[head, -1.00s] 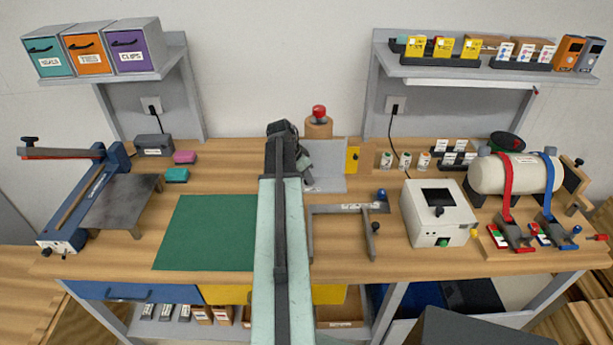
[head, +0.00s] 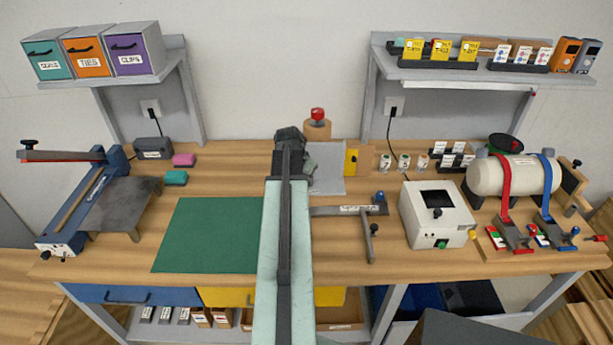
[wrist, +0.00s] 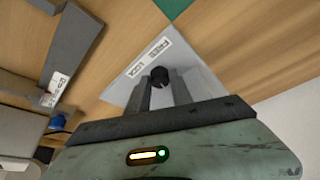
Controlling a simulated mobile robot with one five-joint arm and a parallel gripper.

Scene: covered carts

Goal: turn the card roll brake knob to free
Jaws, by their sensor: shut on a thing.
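In the wrist view the dark round card roll brake knob (wrist: 160,75) sits on a light grey plate (wrist: 205,82) between my two fingertips. My gripper (wrist: 161,88) is shut on it. A white label on the plate, reading FREE and LOCK (wrist: 150,58), lies beside the knob. I cannot tell which word the knob points at. In the head view the grey plate (head: 328,180) stands at the back middle of the bench, with my gripper (head: 308,162) at its left side. My arm hides the knob there.
A grey bracket (head: 345,210) lies right of my arm, with a white box (head: 437,215) beyond it. A red-topped button (head: 317,115) stands behind the plate. A yellow piece (head: 351,161) is at its right. The green mat (head: 205,235) on the left is clear.

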